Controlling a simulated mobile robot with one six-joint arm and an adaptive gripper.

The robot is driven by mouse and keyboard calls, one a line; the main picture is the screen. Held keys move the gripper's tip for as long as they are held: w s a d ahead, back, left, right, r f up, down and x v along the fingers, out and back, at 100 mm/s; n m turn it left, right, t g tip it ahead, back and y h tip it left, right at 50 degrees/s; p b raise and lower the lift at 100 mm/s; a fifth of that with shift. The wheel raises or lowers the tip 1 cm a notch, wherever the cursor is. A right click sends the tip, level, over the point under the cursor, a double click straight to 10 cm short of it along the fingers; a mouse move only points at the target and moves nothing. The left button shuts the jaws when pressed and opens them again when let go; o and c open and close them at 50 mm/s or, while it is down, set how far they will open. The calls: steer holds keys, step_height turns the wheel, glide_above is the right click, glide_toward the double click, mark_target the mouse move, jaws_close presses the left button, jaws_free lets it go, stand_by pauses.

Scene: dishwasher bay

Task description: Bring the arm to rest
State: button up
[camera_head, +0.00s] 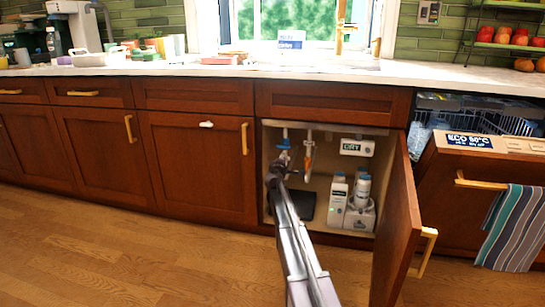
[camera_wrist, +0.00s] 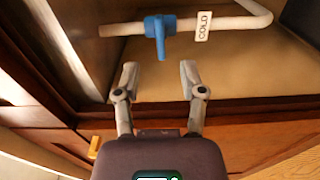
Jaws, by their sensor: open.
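My gripper (camera_wrist: 158,78) is open and empty in the wrist view, its two fingers apart. The handle looks clear of both fingers. In the head view my arm reaches from the bottom into the open under-sink cabinet, with my gripper (camera_head: 281,164) just below the blue valve (camera_head: 284,144). The fingertips are small and dark there.
The open cabinet door (camera_head: 397,230) stands to the right of my arm. White bottles (camera_head: 338,200) and a "DRY" sign (camera_head: 355,147) are inside the cabinet. The dishwasher door (camera_head: 470,190) with a striped towel (camera_head: 511,228) is farther right. The floor (camera_head: 130,250) at left is clear.

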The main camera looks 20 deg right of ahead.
steer(key=s+a+m+g+y+p, duration=0.45)
steer(key=s+a, duration=0.45)
steer(key=s, duration=0.6)
steer(key=s+a+m+g+y+p, duration=0.25)
steer(key=s+a+g+p, duration=0.5)
steer(key=s, duration=0.75)
steer(key=s+a+m+g+y+p, duration=0.35)
steer(key=s+a+p, duration=0.35)
steer(key=s+a, duration=0.6)
step_height(320, 180, up, 37)
steer(key=s+d+p, duration=0.2)
steer(key=p, duration=3.4)
steer(key=shift+p, duration=0.3)
steer(key=shift+o, duration=0.3)
steer(key=shift+s+d+m+t+h, duration=0.1)
steer(key=shift+s+m+t+h, duration=0.05)
steer(key=shift+m+t+h, duration=0.1)
